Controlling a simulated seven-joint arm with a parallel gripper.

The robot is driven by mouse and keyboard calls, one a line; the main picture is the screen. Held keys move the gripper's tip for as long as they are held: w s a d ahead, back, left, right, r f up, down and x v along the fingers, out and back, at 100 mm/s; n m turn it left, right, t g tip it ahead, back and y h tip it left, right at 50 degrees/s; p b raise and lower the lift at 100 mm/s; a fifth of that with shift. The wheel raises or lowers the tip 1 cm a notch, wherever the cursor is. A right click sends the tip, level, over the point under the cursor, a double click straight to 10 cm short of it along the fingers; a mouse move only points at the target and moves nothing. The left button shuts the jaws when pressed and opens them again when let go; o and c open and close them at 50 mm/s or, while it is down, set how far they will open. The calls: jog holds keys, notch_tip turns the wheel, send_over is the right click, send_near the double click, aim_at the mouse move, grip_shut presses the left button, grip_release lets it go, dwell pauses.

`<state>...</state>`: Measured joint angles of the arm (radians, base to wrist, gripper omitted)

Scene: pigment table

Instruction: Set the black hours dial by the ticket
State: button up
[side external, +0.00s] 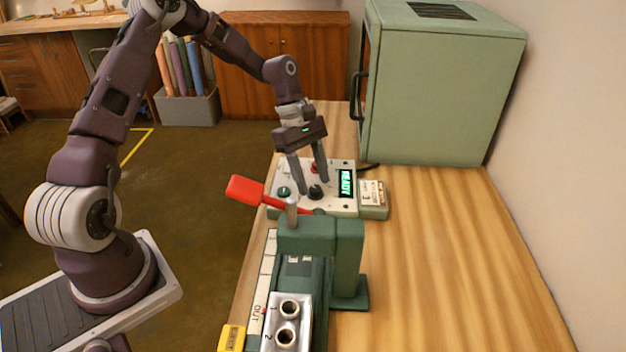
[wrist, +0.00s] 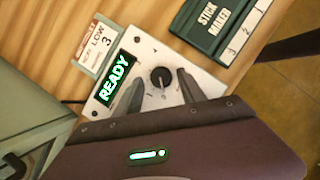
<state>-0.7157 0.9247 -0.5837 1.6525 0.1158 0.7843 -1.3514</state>
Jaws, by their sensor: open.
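The black hours dial (side external: 316,192) is a small knob on a pale control panel (side external: 342,206). In the wrist view the dial (wrist: 160,77) shows between my two fingers; its exact setting is too small to read. My gripper (side external: 310,187) is open, pointing down over the panel, with a fingertip on either side of the dial. I cannot tell whether the fingers touch it; the wrist view shows the gripper (wrist: 159,79) too. The ticket (side external: 371,193) stands beside the panel; in the wrist view the ticket (wrist: 94,45) reads LOW and 3. The display (wrist: 114,79) reads READY.
A green machine labelled STICK MAKER (wrist: 212,22), with a red lever (side external: 246,190), stands close in front of the panel. A green knob (side external: 284,191) and red knob (side external: 315,166) are on the panel. A green cabinet (side external: 430,90) stands behind. The wooden table is clear at right.

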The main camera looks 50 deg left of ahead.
jog(key=shift+d+f, duration=0.2)
jog(key=shift+f, duration=0.2)
jog(key=shift+c, duration=0.2)
grip_shut()
